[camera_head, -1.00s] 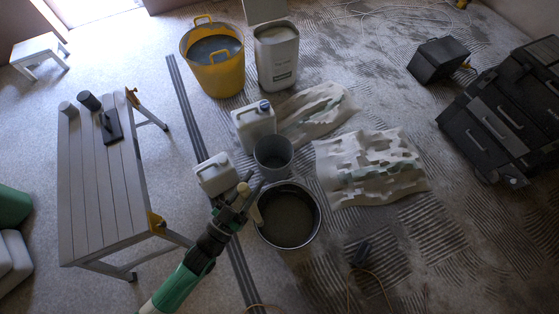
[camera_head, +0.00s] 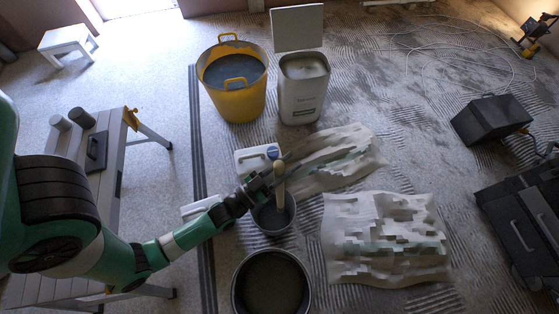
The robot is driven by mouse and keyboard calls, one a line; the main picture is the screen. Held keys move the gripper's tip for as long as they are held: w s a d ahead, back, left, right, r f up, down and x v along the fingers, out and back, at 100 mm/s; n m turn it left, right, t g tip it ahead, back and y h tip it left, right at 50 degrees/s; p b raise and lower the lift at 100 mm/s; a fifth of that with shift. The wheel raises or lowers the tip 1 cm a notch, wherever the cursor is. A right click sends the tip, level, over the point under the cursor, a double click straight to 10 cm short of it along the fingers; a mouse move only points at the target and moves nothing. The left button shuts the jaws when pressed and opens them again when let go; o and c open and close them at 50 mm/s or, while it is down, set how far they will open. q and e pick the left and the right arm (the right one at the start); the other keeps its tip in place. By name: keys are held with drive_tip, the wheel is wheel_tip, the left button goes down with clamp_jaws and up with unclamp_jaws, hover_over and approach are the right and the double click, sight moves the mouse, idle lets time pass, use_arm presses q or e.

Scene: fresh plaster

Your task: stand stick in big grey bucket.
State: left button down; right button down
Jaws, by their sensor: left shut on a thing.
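The stick (camera_head: 281,191) is pale and wooden, and looks roughly upright. My left gripper (camera_head: 268,184) is shut on it. The stick's lower end overlaps the smaller grey bucket (camera_head: 268,226); I cannot tell whether it is inside or above it. The big grey bucket (camera_head: 236,288), dark-filled and round, stands nearer, at the bottom of the view, with its near edge cut off. My left gripper is beyond it, not over its opening. My right gripper is not in view.
A white jerrycan (camera_head: 247,161) stands just behind my left gripper. A yellow tub (camera_head: 237,103) and a white bin (camera_head: 302,98) stand farther back. Crumpled pale sheets (camera_head: 385,240) lie right of the buckets. A workbench (camera_head: 108,192) is at left.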

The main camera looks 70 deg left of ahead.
use_arm(q)
drive_tip(key=s+a+f+n+y+b, duration=0.1)
drive_tip(key=a+f+b, duration=0.1)
drive_tip(key=f+b, duration=0.3)
drive_tip(key=s+a+f+n+g+y+b, duration=0.1)
drive_tip(key=f+b, duration=0.4)
drive_tip(key=f, duration=0.5)
drive_tip(key=shift+s+a+f+y+b, duration=0.2)
drive_tip(key=shift+s+a+y+b, duration=0.3)
drive_tip(key=shift+a, duration=0.55)
wheel_tip(320, 180, down, 6)
drive_tip(key=b, duration=0.5)
drive_tip(key=shift+c, duration=2.4)
unclamp_jaws()
